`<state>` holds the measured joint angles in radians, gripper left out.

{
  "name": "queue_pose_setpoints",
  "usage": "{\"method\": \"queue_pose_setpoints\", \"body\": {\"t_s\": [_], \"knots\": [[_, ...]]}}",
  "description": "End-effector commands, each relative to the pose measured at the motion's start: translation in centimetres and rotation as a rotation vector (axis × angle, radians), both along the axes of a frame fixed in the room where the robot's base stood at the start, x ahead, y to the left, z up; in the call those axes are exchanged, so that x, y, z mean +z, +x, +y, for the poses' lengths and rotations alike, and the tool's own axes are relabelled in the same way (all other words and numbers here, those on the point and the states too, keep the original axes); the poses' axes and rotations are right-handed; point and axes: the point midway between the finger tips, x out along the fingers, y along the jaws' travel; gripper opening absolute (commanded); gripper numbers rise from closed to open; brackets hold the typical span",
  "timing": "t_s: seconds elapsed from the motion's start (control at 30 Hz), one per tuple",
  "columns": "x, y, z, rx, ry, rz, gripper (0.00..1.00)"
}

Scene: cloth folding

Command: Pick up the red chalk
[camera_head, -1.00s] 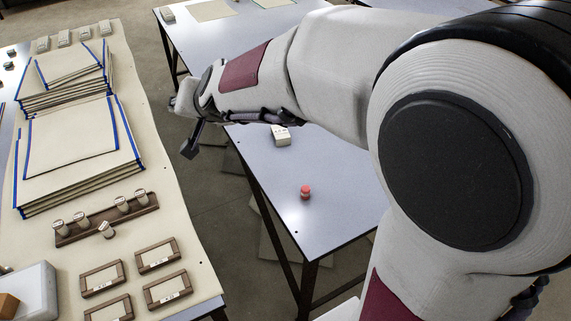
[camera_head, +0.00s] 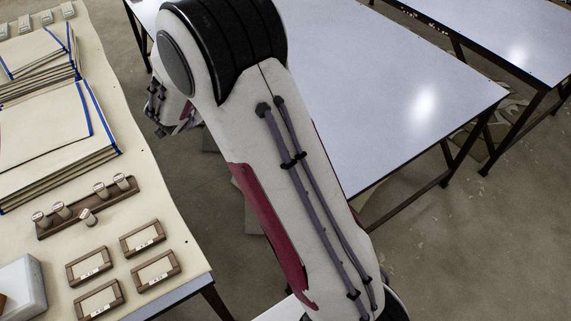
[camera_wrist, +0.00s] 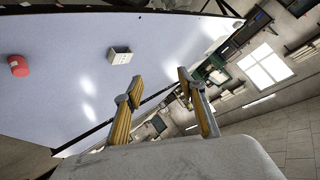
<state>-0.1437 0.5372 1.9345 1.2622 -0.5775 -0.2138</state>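The red chalk (camera_wrist: 18,67) is a short red cylinder on the pale blue table (camera_wrist: 60,25). It lies near the left edge of the wrist view. In the head view it does not show; my arm covers part of that table. My gripper (camera_wrist: 160,78) has its two yellow-and-grey fingers spread apart with nothing between them. The chalk is well to the left of the fingers in the wrist view, and they do not touch it. In the head view my gripper's fingers cannot be made out clearly.
A small white box (camera_wrist: 119,55) is on the same table, between chalk and fingers in the wrist view. In the head view, a cream-covered table (camera_head: 150,185) at left holds stacked cloths (camera_head: 60,150), a wooden rack (camera_head: 90,208) and small frames (camera_head: 142,237).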

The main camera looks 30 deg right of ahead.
Motion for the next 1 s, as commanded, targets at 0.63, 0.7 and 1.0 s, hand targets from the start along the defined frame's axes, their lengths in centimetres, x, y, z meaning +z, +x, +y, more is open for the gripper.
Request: {"method": "queue_pose_setpoints", "body": {"t_s": [0.63,0.7,1.0], "knots": [[-13.7,-5.5,-6.9,-0.442,-0.217,0.157,0.40],[-15.0,-6.6,-7.4,-0.489,-0.248,0.180,0.40],[-19.6,-12.4,-9.1,-0.670,-0.392,0.287,0.40]]}}
